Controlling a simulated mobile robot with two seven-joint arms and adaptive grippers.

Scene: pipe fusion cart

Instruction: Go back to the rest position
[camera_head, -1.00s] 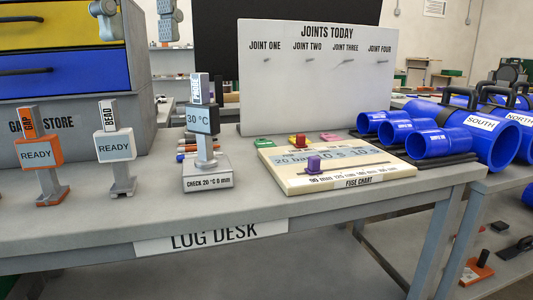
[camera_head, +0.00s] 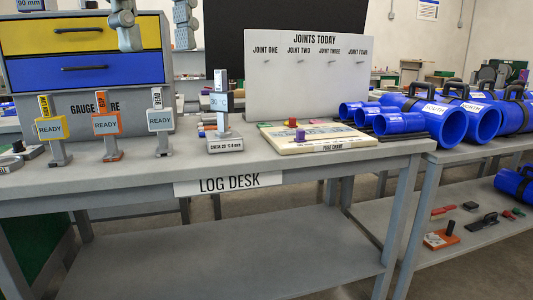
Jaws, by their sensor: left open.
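My left gripper (camera_head: 128,38) shows at the top left, empty, in front of the yellow drawer of the gauge store (camera_head: 88,75). It hangs above the log desk (camera_head: 120,178) and touches nothing on it. Its fingertips are small and hard to make out.
Yellow, orange and grey gauges (camera_head: 105,124) stand upright on the desk. A thermometer stand (camera_head: 223,128), the fuse chart (camera_head: 330,146) and the joints board (camera_head: 305,95) are beyond. Blue pipes (camera_head: 400,124) lie right. The desk's lower shelf (camera_head: 230,250) is bare.

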